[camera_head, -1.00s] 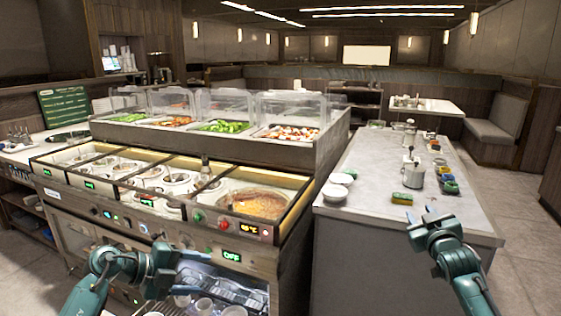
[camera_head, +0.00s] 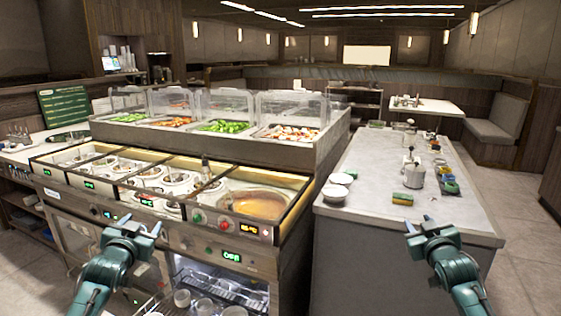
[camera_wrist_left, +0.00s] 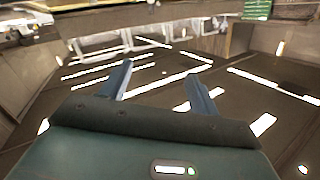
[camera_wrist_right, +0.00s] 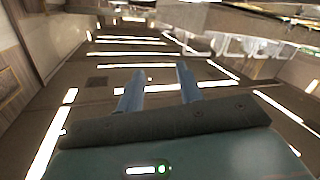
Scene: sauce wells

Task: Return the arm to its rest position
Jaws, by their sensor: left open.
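My left gripper (camera_head: 138,226) is open and empty in front of the sauce-well counter's lower front, at the left of the head view. Its two fingers also show apart in the left wrist view (camera_wrist_left: 158,85), with nothing between them. My right gripper (camera_head: 421,226) is open and empty at the near end of the grey counter, at the right of the head view. Its fingers also show apart in the right wrist view (camera_wrist_right: 160,90).
The heated well counter (camera_head: 160,228) stands in front of me, with an open fridge bay (camera_head: 225,285) below. The grey island (camera_head: 345,225) to the right holds bowls (camera_head: 334,193), sponges (camera_head: 402,198) and a dispenser (camera_head: 413,172). Floor is clear at far right.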

